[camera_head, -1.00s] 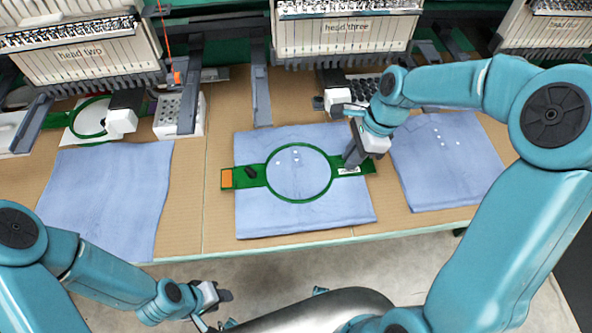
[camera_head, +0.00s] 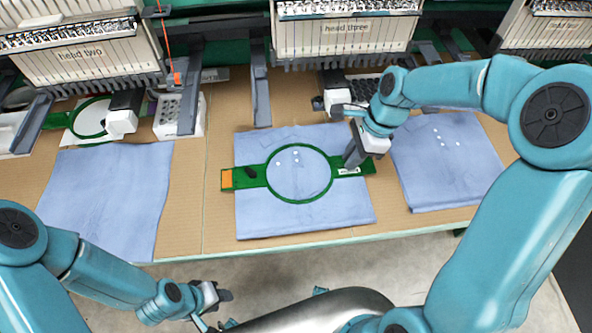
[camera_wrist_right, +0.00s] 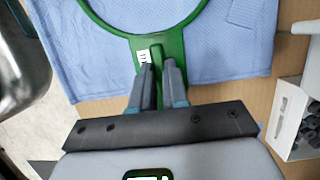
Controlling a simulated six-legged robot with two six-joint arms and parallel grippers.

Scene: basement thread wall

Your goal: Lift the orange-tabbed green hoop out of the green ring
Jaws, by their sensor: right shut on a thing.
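The green hoop with an orange tab (camera_head: 227,179) lies flat over the middle blue cloth (camera_head: 262,222). Its round green frame (camera_head: 298,202) encircles part of the cloth; I cannot tell the hoop and the green ring apart as separate pieces. My right gripper (camera_head: 352,160) is shut on the hoop's right tab, beside a white label. In the right wrist view the fingers (camera_wrist_right: 159,72) pinch the green tab (camera_wrist_right: 172,45) next to that label. My left gripper (camera_head: 222,296) is low in front of the table, away from the hoop; its jaw state is unclear.
Embroidery heads marked "head two" (camera_head: 80,54) and "head three" (camera_head: 347,28) stand along the back. Another green hoop (camera_head: 78,128) is at the left machine. More blue cloths lie left (camera_head: 105,195) and right (camera_head: 445,165). A white box (camera_head: 186,116) stands behind.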

